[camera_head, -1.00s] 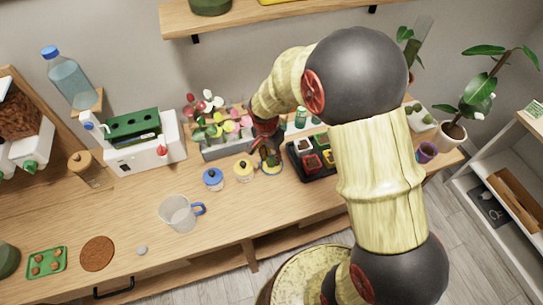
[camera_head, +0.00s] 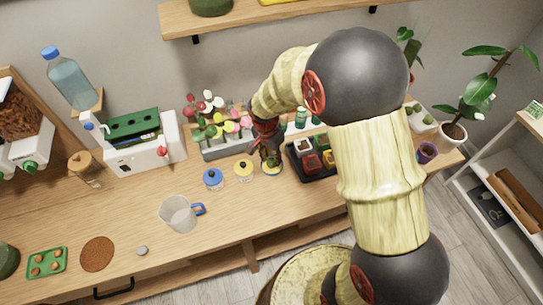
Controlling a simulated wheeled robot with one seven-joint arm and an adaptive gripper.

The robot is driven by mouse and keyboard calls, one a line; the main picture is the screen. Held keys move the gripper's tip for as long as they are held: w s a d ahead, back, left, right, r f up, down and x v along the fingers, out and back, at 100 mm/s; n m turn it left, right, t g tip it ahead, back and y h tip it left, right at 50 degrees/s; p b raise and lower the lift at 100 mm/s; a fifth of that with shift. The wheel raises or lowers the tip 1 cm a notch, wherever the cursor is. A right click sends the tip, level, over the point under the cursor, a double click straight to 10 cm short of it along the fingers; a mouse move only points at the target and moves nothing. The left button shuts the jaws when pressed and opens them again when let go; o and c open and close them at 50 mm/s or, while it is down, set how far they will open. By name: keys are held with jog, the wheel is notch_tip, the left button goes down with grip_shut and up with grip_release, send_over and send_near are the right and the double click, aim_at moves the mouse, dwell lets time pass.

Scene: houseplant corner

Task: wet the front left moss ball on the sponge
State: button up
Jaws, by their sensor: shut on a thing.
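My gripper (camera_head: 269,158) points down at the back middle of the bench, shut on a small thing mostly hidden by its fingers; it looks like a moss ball. Right under the fingertips is a small round dish with a blue rim and a yellow inside, which looks like the sponge (camera_head: 272,173). I cannot tell whether the held ball touches it. A pale tray with green moss balls (camera_head: 428,119) stands at the back right, partly behind my arm.
Yellow (camera_head: 243,173) and blue (camera_head: 213,180) lidded pots stand just left of my gripper. A black tray of small coloured pots (camera_head: 318,160) is close on the right. A grey planter with flowers (camera_head: 225,147) is behind.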

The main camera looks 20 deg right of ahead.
aim_at(271, 159)
jog(key=shift+r+p, duration=1.9)
jog(key=shift+r, duration=1.5)
jog(key=shift+n, duration=1)
jog(key=shift+a+r+n, duration=0.1)
jog(key=shift+n, duration=0.6)
jog(key=shift+w+d+r+n+t+y+b, duration=0.1)
jog(key=shift+w+r+n+t+y+b, duration=0.15)
jog(key=shift+w+n+b, duration=0.85)
jog(key=shift+w+d+r+n+y+b, duration=0.15)
jog(key=shift+w+r+n+b, duration=0.4)
jog(key=shift+n, duration=0.95)
jog(key=shift+w+a+r+n+t+y+b, duration=0.15)
jog(key=shift+w+n+b, duration=0.45)
jog(key=shift+w+n, duration=0.6)
